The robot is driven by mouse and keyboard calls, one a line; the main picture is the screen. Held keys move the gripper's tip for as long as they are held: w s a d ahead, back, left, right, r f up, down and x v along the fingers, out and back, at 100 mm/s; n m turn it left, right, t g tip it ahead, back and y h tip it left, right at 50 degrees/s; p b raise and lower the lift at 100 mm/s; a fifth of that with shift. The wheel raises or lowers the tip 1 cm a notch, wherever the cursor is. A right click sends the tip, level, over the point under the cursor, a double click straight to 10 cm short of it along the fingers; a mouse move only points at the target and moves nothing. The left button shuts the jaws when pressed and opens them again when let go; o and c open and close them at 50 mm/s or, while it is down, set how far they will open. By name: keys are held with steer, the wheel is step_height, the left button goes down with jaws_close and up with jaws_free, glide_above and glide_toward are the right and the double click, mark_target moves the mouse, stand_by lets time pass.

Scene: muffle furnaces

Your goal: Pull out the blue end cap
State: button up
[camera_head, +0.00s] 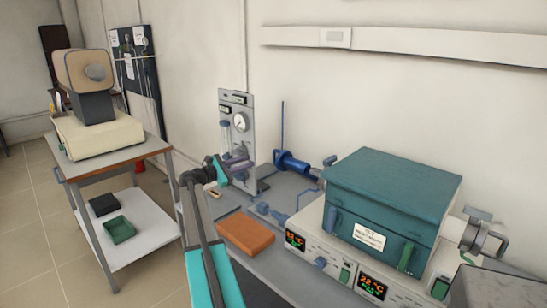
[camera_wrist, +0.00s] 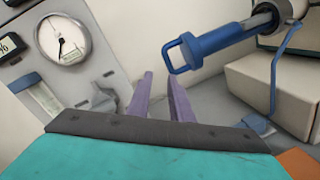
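The blue end cap (camera_wrist: 205,46) is at the upper right in the wrist view, a blue cylinder with a squared loop handle at its left end. Its right end sits on a grey tube end. In the head view the blue end cap (camera_head: 291,163) lies left of the teal furnace (camera_head: 385,195). My gripper (camera_wrist: 159,75) has two purple fingers apart with nothing between them. In the head view my gripper (camera_head: 241,167) is left of the cap, in front of the gauge panel.
The grey gauge panel (camera_head: 237,110) stands close behind my gripper. A thin blue bent rod (camera_wrist: 278,72) is right of the cap in the wrist view. An orange brick (camera_head: 246,233) lies on the bench. A cart (camera_head: 150,150) with another furnace stands at the left.

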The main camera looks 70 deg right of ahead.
steer(key=s+a+m+t+h+b, duration=0.1)
steer(key=s+m+t, duration=0.2)
steer(key=m, duration=1)
steer(key=s+a+m+t+h+b, duration=0.1)
steer(key=s+m+t, duration=0.1)
steer(key=m, duration=1.1)
steer(key=shift+s+f+t, duration=0.15)
steer(key=shift+s+t, duration=0.25)
steer(key=shift+s, duration=0.2)
steer(key=shift+d, duration=0.15)
